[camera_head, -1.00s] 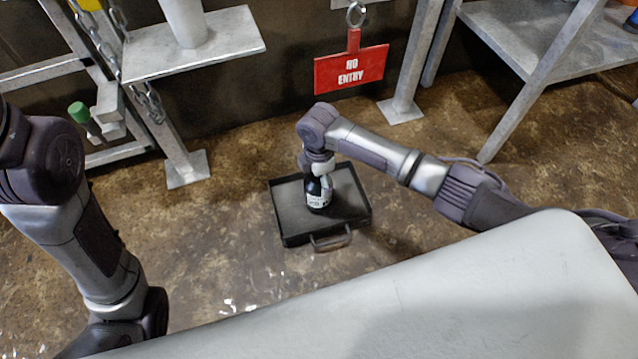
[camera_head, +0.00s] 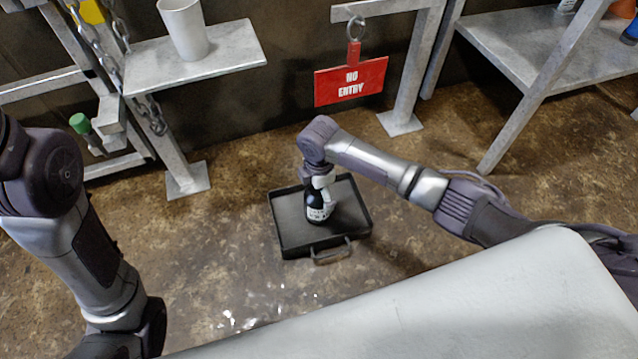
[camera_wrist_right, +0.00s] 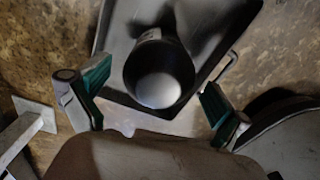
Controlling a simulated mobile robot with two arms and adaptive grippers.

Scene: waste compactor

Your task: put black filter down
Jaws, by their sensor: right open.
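The black filter (camera_head: 317,208), a dark cylinder with a white label, stands in a shallow black tray (camera_head: 286,240) on the floor. My right gripper (camera_head: 322,184) is directly above and around its top. In the right wrist view the filter (camera_wrist_right: 160,73) shows end-on with a pale round end, inside the tray (camera_wrist_right: 112,35). The right gripper's two fingers (camera_wrist_right: 148,103) are spread wide, one to each side and apart from the filter. My left arm is at the left of the head view; its gripper is not clearly visible.
A red NO ENTRY sign (camera_head: 351,81) hangs behind the tray. A metal shelf (camera_head: 195,57) with a white cup (camera_head: 184,29) stands at the back left, a metal table (camera_head: 530,45) at the right. The floor around the tray is clear.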

